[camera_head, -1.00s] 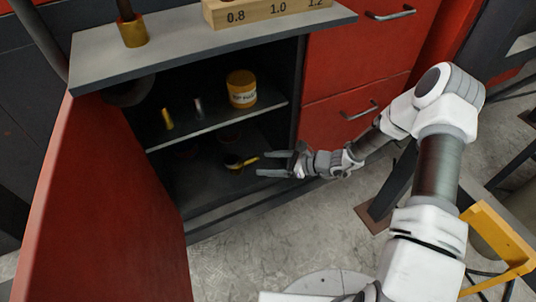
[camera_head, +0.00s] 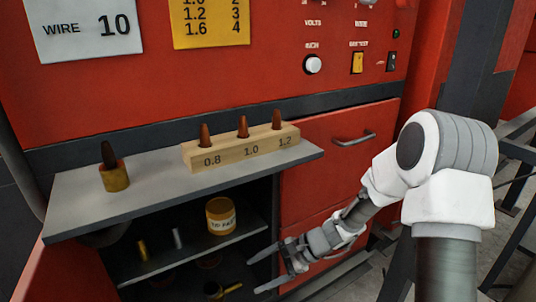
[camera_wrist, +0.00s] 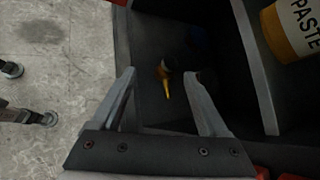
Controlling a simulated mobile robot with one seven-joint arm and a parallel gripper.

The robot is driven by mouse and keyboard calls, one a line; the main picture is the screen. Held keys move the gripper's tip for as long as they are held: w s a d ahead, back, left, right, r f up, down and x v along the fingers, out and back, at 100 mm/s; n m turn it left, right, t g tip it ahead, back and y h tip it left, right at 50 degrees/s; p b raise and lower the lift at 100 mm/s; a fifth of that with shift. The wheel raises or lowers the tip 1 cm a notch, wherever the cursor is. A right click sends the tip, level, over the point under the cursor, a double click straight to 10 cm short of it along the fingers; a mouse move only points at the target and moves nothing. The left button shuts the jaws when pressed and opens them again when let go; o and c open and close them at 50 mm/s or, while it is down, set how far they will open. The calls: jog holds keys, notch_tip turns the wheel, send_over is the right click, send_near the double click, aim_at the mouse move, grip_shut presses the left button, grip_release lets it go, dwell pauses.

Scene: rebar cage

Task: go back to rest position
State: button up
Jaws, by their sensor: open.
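My gripper (camera_head: 263,273) is open and empty, at the front of the open cabinet below the grey shelf top. In the wrist view my gripper (camera_wrist: 162,85) shows its two fingers spread apart. Between and beyond the fingertips, a small dark item with a yellow tapered tip (camera_wrist: 165,80) lies on the cabinet's lower floor. It also shows in the head view (camera_head: 222,291), low in the cabinet. My gripper is apart from it. My arm reaches in from the right, bent at the elbow.
A paste jar (camera_head: 220,216) and two small cylinders stand on the inner shelf (camera_head: 190,255). A wooden block (camera_head: 241,149) with three copper tips and a brass cup (camera_head: 115,177) stand on the top (camera_head: 75,205). Red drawers (camera_head: 335,170) are right of the opening.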

jog(key=s+d+r+n+t+h, duration=0.3)
jog(key=s+d+r+n+h, duration=0.25)
jog(key=s+d+r, duration=0.4)
jog(key=s+d+r+n+t+h, duration=0.3)
jog(key=s+d+r+n+h, duration=0.3)
jog(key=s+r, duration=0.7)
notch_tip(320, 180, up, 17)
jog(key=w+y+p, duration=0.1)
jog(key=w+p, duration=0.1)
jog(key=p, duration=1.4)
jog(key=shift+w+d+r+n+g+p, duration=0.2)
jog(key=shift+w+n+g+p, duration=0.1)
jog(key=shift+n, duration=0.05)
jog(key=shift+s, duration=0.1)
